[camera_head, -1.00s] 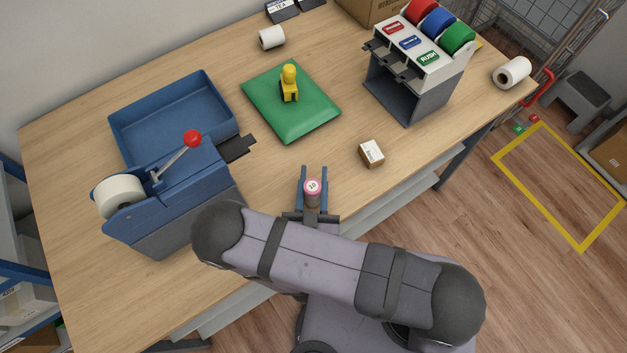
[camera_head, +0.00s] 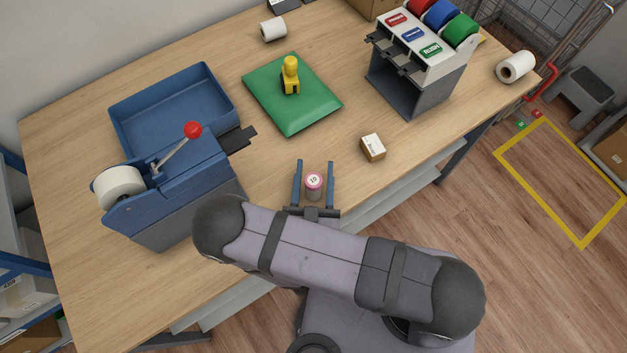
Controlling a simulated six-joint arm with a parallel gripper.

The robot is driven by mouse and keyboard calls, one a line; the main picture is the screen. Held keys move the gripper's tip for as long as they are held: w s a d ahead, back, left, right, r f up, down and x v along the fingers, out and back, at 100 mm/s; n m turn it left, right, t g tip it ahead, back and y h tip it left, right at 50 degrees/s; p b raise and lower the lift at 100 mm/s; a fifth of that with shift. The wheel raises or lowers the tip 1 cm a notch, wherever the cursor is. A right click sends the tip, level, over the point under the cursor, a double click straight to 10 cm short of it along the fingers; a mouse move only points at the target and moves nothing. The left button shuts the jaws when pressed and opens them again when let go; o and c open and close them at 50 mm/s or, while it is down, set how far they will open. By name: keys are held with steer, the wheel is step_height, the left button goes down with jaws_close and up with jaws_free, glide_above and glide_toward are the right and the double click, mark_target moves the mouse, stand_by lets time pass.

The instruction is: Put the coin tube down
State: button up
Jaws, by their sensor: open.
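The coin tube (camera_head: 314,182) is a small pink cylinder with a pale numbered top, standing upright near the table's front edge. My gripper (camera_head: 314,170) is open around it, with one blue finger on the left and one on the right. Gaps show between the tube and both fingers. The tube's lower part is hidden, so I cannot tell for certain that its base rests on the table.
A small carton (camera_head: 373,147) lies to the right. A blue tray (camera_head: 175,100) and tape dispenser (camera_head: 175,190) stand left; a label holder (camera_head: 420,70) stands back right. Bare wooden table (camera_head: 270,165) surrounds the gripper.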

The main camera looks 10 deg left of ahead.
mark_target(312, 195)
steer(key=shift+s+d+r, duration=0.1)
steer(key=shift+s, duration=1.25)
steer(key=shift+s+d+r, duration=0.1)
steer(key=shift+s, duration=1.25)
steer(key=shift+s+d, duration=0.2)
steer(key=shift+s, duration=0.7)
steer(key=shift+o, duration=0.4)
